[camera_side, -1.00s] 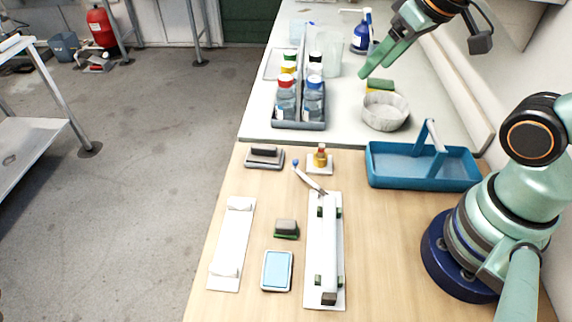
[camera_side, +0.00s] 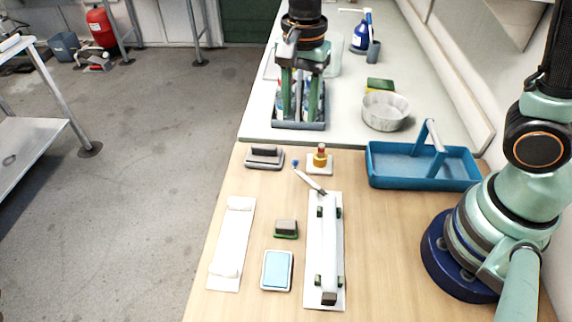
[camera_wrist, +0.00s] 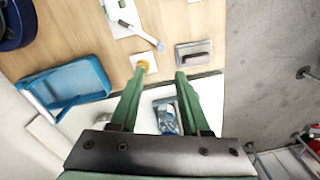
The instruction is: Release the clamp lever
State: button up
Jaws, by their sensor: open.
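The clamp lever (camera_side: 310,182) is a pale arm with a blue ball tip, at the far end of a long white fixture (camera_side: 325,250) on the wooden table. It slants up and left from the fixture. It also shows in the wrist view (camera_wrist: 140,32), upper middle, with its blue tip towards the lower right. My gripper (camera_side: 299,118) points down in front of the bottle rack, beyond the lever and apart from it. In the wrist view the two green fingers (camera_wrist: 154,76) are spread with nothing held between them. My gripper hides much of the bottles behind it.
An amber-capped vial (camera_side: 320,157) on a white base stands just right of the lever tip. A grey-handled block (camera_side: 264,156) lies to the left. A blue tray (camera_side: 420,182) stands right. The bottle rack (camera_side: 300,125) is at the back bench edge.

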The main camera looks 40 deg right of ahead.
aim_at(295, 159)
jog(key=shift+m, duration=0.3)
jog(key=f, duration=1.2)
jog(key=shift+a+f, duration=0.25)
jog(key=shift+f, duration=0.1)
grip_shut()
dwell(0.8)
